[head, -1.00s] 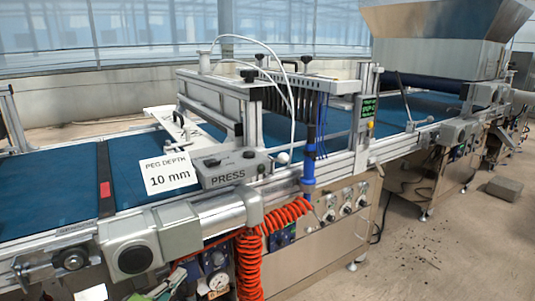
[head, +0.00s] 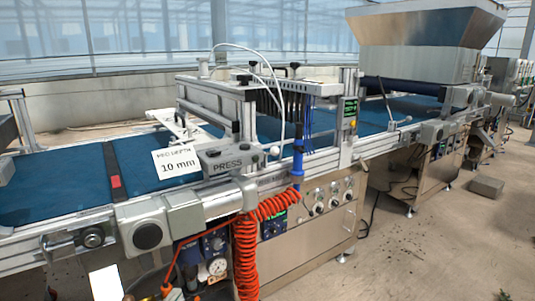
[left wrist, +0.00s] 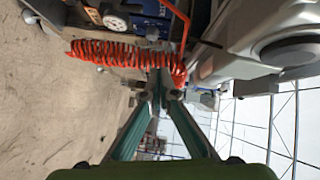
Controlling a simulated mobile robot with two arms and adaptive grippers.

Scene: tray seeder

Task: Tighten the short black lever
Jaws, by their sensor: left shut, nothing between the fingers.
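Several small black handles or knobs sit on top of the press frame in the head view, among them a T-shaped one (head: 243,78) and one farther right (head: 294,66). I cannot tell which is the short black lever. In the left wrist view, my left gripper (left wrist: 163,91) has its two long green-grey fingers converging to touching tips, shut with nothing between them. I cannot make out the left gripper clearly in the head view. My right gripper does not show.
The grey press box (head: 228,162) and a "10 mm" sign (head: 177,160) stand beside the blue belt (head: 60,185). The orange hose hangs at the front beside a gauge (head: 217,267). A steel hopper (head: 425,32) stands farther back. Concrete floor (head: 430,255) is open at right.

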